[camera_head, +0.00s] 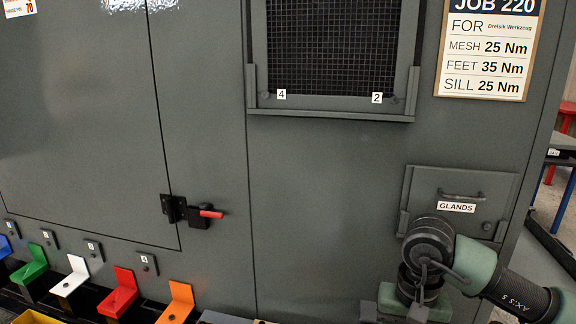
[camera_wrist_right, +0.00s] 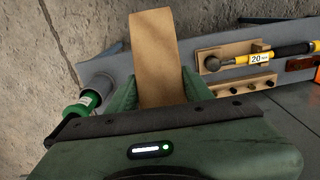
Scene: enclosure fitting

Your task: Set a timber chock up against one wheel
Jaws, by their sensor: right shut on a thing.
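The timber chock (camera_wrist_right: 155,45) is a tan wooden block in the right wrist view. My right gripper (camera_wrist_right: 158,92) is shut on it, with a green finger on each side. Its far end points up the picture, over a concrete floor and the edge of a grey surface. In the head view my right arm comes in at the lower right, and its gripper (camera_head: 410,305) is cut by the bottom edge, so the chock does not show there. No wheel can be made out in either view. My left gripper is not in view.
A large grey enclosure (camera_head: 210,110) fills the head view, with a mesh panel (camera_head: 330,45), a red-tipped latch (camera_head: 205,214) and a GLANDS plate (camera_head: 460,190). A wooden rack (camera_wrist_right: 235,60) and a green-and-grey cylinder (camera_wrist_right: 85,100) flank the chock.

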